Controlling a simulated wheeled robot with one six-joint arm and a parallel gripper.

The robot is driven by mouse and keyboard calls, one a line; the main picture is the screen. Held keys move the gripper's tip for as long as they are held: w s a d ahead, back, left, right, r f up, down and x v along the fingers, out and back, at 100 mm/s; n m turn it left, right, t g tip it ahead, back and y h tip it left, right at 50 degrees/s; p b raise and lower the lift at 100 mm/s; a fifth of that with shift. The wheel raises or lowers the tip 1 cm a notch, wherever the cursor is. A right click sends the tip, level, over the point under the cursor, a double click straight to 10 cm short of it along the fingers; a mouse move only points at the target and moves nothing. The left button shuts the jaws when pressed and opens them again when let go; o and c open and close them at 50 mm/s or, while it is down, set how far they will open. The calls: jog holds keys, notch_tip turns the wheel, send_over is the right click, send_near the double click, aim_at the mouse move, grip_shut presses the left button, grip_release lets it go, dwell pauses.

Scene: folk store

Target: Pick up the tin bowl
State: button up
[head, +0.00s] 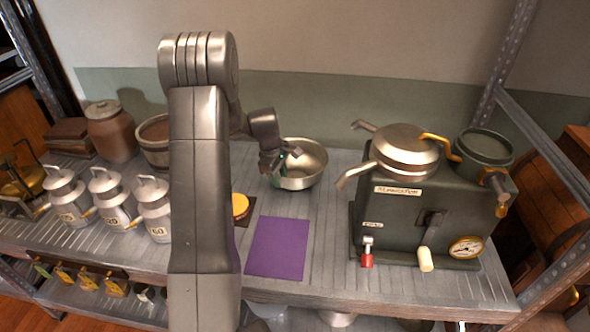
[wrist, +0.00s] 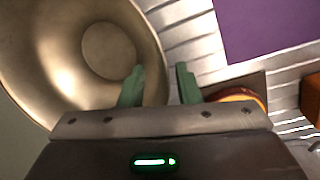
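The tin bowl (head: 312,172) is a wide, shiny metal bowl standing upright on the slatted metal shelf, right of my arm in the head view. It fills the left of the wrist view (wrist: 60,50), with its round base and curved rim showing. My gripper (head: 284,158) is over the bowl's left rim, pointing down. In the wrist view my gripper (wrist: 160,72) has its two green fingers apart. The left finger is over the bowl's inside and the right one is outside the rim. The rim lies between them; I cannot tell whether either finger touches it.
A purple mat (head: 277,248) lies in front of the bowl. A yellow round item (head: 240,205) sits on a dark mat close to the gripper. A green machine (head: 425,210) with a steel lid and handles stands at right. Several milk cans (head: 110,195) stand at left.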

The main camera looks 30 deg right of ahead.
notch_tip(320, 180, down, 2)
jog(key=shift+d+f, duration=0.1)
jog(key=shift+d, duration=0.05)
grip_shut()
dwell(0.3)
jog(key=shift+r, duration=0.2)
